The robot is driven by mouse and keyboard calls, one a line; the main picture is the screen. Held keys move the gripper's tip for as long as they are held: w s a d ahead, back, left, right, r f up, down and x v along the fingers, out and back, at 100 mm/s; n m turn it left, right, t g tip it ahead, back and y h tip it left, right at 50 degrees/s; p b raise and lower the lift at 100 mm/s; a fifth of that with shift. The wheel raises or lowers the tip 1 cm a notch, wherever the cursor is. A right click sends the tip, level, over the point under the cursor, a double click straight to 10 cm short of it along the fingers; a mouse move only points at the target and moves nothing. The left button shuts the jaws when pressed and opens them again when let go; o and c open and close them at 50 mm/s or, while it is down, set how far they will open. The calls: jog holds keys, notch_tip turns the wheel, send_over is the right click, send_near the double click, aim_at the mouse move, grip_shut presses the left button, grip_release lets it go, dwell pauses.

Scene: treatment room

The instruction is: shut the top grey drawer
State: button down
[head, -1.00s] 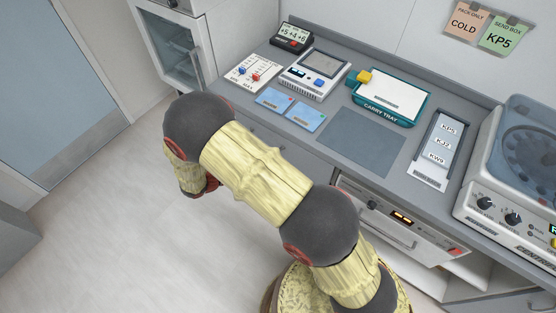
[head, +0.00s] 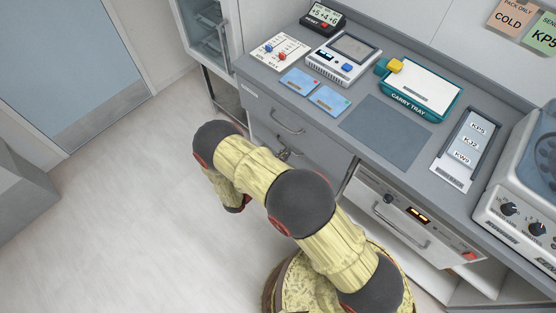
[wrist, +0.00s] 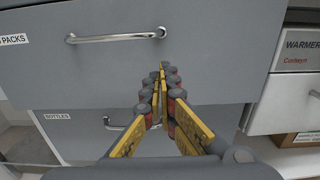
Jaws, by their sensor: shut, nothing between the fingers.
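The top grey drawer (wrist: 205,62) fills the upper part of the wrist view, with a silver bar handle (wrist: 115,38) and a label ending in "PACKS". Its front and handle also show under the counter in the head view (head: 288,122). Its lower edge appears to stand forward of the drawer below; how far out it is I cannot tell. My gripper (wrist: 161,70) is shut and empty, pointing at the drawer front just below the handle's right end. Whether the tips touch the front is unclear. In the head view my arm hides most of the gripper.
A lower grey drawer (wrist: 75,128) with its own handle sits beneath. To the right is a white warmer unit (head: 410,215). The counter (head: 385,132) above holds a carry tray (head: 408,104), blue cards and devices. The floor (head: 120,210) at left is clear.

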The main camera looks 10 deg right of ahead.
jog(key=b+x, duration=0.1)
jog(key=x, duration=0.6)
jog(key=shift+w+d, duration=0.15)
jog(key=shift+d, duration=0.05)
jog(key=x, duration=0.4)
jog(key=shift+w+d+b, duration=0.1)
jog(key=shift+d+b, duration=0.15)
jog(key=shift+b, duration=0.1)
jog(key=shift+w, duration=0.15)
jog(key=shift+r, duration=0.1)
jog(key=shift+a, duration=0.25)
jog(key=p, duration=0.2)
send_near(302, 137)
jog(key=v, duration=0.2)
jog(key=shift+a, duration=0.25)
